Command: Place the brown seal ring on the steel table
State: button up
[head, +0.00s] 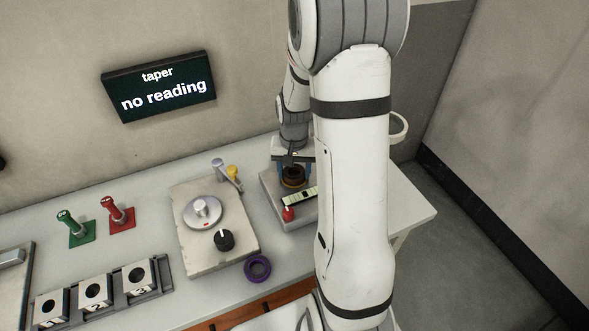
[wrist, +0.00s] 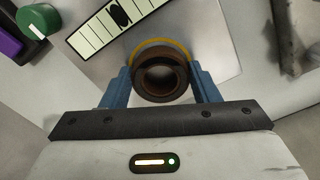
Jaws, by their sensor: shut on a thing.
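The brown seal ring (head: 292,183) is between the blue fingers of my gripper (head: 294,170), above a grey gauge block near the back of the table in the head view. In the wrist view the ring (wrist: 160,95) shows its round opening towards me, and my gripper (wrist: 162,86) is shut on its two sides. A yellow-orange band shows behind the ring's far edge. I cannot tell whether the ring touches the block. The steel table (head: 135,185) is the long grey top under everything, with bare patches at left and right.
The wall screen (head: 160,88) reads "taper no reading".

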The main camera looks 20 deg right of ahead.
jog(key=o, duration=1)
jog(key=shift+f, duration=0.1)
notch_tip(320, 180, up, 12)
jog(key=s+a+r+n+t, duration=0.1)
jog(key=s+a+r, duration=0.1)
jog(key=s, duration=0.3)
jog(key=s+a+r+n+t, duration=0.1)
jog(key=s+a+n, duration=0.1)
jog(key=s+a, duration=0.2)
jog(key=s+a+r+n, duration=0.2)
jog(key=s+a, duration=0.1)
jog(key=s, duration=0.4)
jog(key=shift+s+a+r+t, duration=0.15)
jog(key=shift+s+r+t, duration=0.15)
jog(key=shift+r+t, duration=0.1)
